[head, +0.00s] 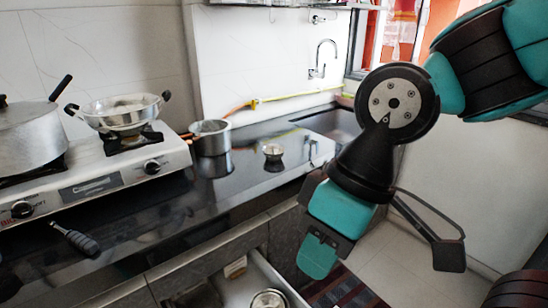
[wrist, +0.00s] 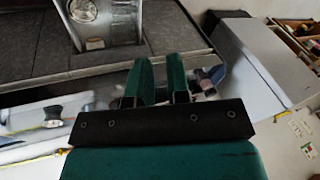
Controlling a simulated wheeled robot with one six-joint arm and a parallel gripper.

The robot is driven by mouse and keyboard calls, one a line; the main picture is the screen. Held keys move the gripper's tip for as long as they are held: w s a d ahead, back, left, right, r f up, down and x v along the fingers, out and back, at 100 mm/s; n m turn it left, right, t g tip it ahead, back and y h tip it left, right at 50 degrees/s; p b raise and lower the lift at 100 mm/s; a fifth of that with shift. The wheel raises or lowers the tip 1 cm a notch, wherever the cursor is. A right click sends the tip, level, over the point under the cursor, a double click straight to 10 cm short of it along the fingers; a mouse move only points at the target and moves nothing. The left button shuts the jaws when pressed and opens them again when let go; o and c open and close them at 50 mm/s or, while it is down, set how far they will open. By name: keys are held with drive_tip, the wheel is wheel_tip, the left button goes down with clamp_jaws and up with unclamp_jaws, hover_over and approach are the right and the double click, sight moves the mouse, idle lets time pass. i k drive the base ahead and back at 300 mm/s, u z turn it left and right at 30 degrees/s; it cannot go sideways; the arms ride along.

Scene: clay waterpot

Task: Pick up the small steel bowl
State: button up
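A small steel bowl (head: 273,151) stands upright on the black counter, right of a larger steel pot (head: 210,137). Another round steel vessel (head: 269,301) shows in the open drawer below, cut off by the picture's bottom edge. I cannot tell which of the two the task means. My gripper (head: 318,258) hangs in front of the counter, right of the drawer and apart from both. In the wrist view its two teal fingers (wrist: 160,82) stand apart with a gap and nothing held between them. That view also shows round steel vessels (wrist: 95,43) at upper left.
A gas stove (head: 95,180) at left carries a large lidded pot (head: 28,135) and a two-handled pan (head: 121,112). The open drawer (head: 238,285) juts out below the counter (head: 150,225). A sink and tap (head: 320,65) are at the back. A striped mat (head: 340,292) lies on the floor.

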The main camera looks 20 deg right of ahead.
sight(273, 152)
drive_tip(key=z, duration=0.5)
drive_tip(key=k, duration=0.6)
drive_tip(key=z, duration=0.8)
drive_tip(key=i, duration=1.55)
drive_tip(key=u, duration=1.2)
drive_tip(key=i, duration=0.75)
drive_tip(key=u, duration=0.7)
